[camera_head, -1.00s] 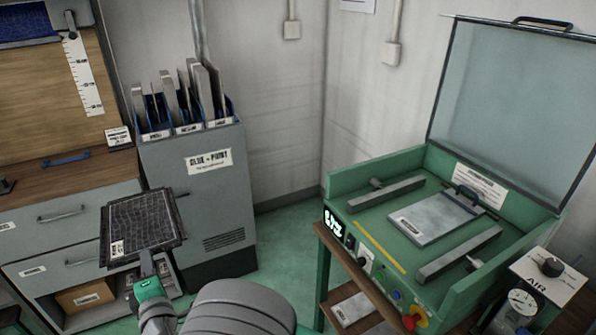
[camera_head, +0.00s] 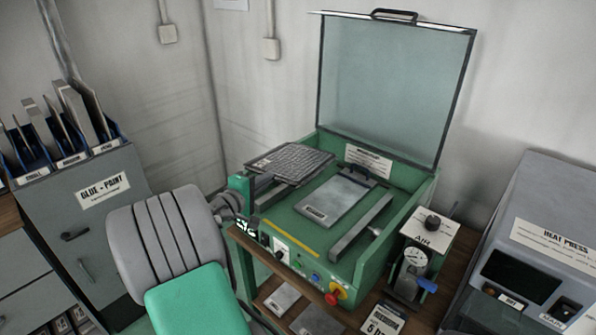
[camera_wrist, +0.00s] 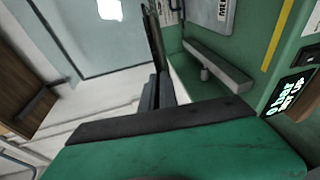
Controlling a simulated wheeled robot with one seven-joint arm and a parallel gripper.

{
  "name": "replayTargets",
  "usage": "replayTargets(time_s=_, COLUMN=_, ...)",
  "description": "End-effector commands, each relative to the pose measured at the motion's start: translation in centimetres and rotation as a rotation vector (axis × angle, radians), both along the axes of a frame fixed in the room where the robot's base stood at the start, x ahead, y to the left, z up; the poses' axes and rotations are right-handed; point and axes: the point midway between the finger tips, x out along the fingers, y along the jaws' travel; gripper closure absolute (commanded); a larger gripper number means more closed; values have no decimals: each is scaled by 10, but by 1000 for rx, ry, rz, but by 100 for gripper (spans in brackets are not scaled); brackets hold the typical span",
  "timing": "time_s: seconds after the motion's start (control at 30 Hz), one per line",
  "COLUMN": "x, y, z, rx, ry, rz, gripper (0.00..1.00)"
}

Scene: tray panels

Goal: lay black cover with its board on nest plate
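The black cover with its board (camera_head: 292,160) is a flat dark panel with a woven-looking top. It is in the air over the left rear part of the green machine, roughly level. My gripper (camera_head: 262,183) is shut on its near left edge. In the wrist view the cover shows edge-on as a thin dark strip (camera_wrist: 153,38) beyond the fingers (camera_wrist: 160,92). The nest plate (camera_head: 338,196) is a light grey plate with a label and a dark handle at its far end. It lies in the green machine, right of and below the cover, and its top is bare.
A grey bar (camera_head: 362,228) flanks the plate on the right. The machine's clear lid (camera_head: 395,90) stands open behind. A gauge unit (camera_head: 414,262) and a heat press (camera_head: 540,250) stand to the right. A grey rack cabinet (camera_head: 85,210) stands left.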

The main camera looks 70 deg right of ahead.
Motion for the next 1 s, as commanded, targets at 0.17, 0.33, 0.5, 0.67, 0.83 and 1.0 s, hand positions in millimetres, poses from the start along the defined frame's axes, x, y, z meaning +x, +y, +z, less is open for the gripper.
replayTargets(time_s=0.17, x=-73, y=-32, z=10, rx=22, ry=-6, rz=-168, gripper=100)
replayTargets(time_s=0.33, x=-93, y=-39, z=9, rx=30, ry=-7, rz=-213, gripper=100)
replayTargets(time_s=0.5, x=-93, y=-39, z=-3, rx=30, ry=-7, rz=-211, gripper=100)
replayTargets(time_s=0.67, x=-92, y=-39, z=-21, rx=30, ry=-6, rz=-209, gripper=100)
replayTargets(time_s=0.83, x=-92, y=-38, z=-41, rx=30, ry=-6, rz=-209, gripper=100)
replayTargets(time_s=1.0, x=-92, y=-38, z=-60, rx=30, ry=-7, rz=-209, gripper=100)
